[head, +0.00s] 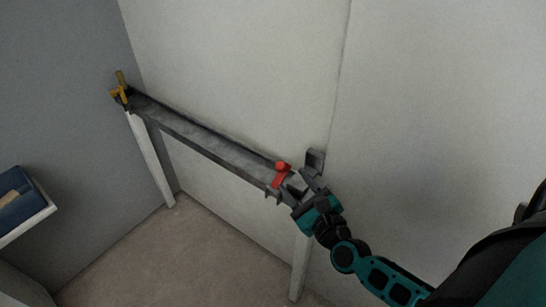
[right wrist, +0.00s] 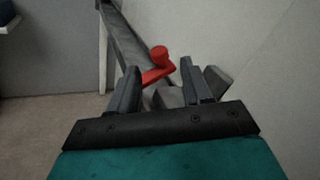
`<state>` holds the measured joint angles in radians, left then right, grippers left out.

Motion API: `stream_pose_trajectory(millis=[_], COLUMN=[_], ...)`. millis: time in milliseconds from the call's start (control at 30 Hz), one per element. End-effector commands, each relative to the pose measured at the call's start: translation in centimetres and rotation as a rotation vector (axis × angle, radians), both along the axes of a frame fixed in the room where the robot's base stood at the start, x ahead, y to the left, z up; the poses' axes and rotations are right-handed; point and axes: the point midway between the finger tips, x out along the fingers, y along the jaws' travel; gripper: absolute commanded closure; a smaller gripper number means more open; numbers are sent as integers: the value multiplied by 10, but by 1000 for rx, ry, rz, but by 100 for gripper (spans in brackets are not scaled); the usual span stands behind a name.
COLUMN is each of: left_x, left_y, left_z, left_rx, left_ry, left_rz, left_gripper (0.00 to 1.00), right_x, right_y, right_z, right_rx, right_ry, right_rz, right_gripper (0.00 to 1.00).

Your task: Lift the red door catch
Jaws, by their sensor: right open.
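The red door catch (head: 281,173) sits at the right end of a narrow grey rail in the head view. It has a round knob on a flat arm. My right gripper (head: 294,187) is open, right beside the catch at the rail's end. In the right wrist view the red catch (right wrist: 158,66) shows just beyond and partly between the two open fingers (right wrist: 160,92). The lower part of the catch is hidden by the fingers, and I cannot tell whether they touch it. My left gripper is not in view.
The grey rail (head: 205,140) runs along the pale wall on white legs. A yellow fitting (head: 121,88) is at its far left end. A dark grey bracket (head: 315,160) stands beside my right gripper. A blue box (head: 20,198) rests on a white shelf at left. The floor below is clear.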

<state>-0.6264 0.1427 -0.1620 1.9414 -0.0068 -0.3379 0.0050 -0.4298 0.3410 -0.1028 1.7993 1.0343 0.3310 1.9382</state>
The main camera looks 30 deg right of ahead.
Motion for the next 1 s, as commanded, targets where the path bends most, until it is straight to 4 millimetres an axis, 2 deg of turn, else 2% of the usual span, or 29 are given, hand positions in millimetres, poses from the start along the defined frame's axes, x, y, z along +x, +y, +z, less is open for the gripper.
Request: stream_pose_trajectory(millis=[100,300,500,667,933,1000], left_x=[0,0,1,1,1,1], left_y=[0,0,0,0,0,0], left_z=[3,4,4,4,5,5], left_rx=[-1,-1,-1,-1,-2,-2], left_ry=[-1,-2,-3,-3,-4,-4], left_rz=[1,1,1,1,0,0], left_gripper=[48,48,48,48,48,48], right_x=[25,62,87,95,96,96], right_y=[-1,-3,-3,-4,-4,-4], right_z=[2,1,0,0,0,0], right_rx=[1,0,-1,-2,-2,-2], right_ry=[-4,-3,0,1,1,1], right_rz=[-1,-1,1,2,2,2], right_gripper=[51,51,51,51,51,56])
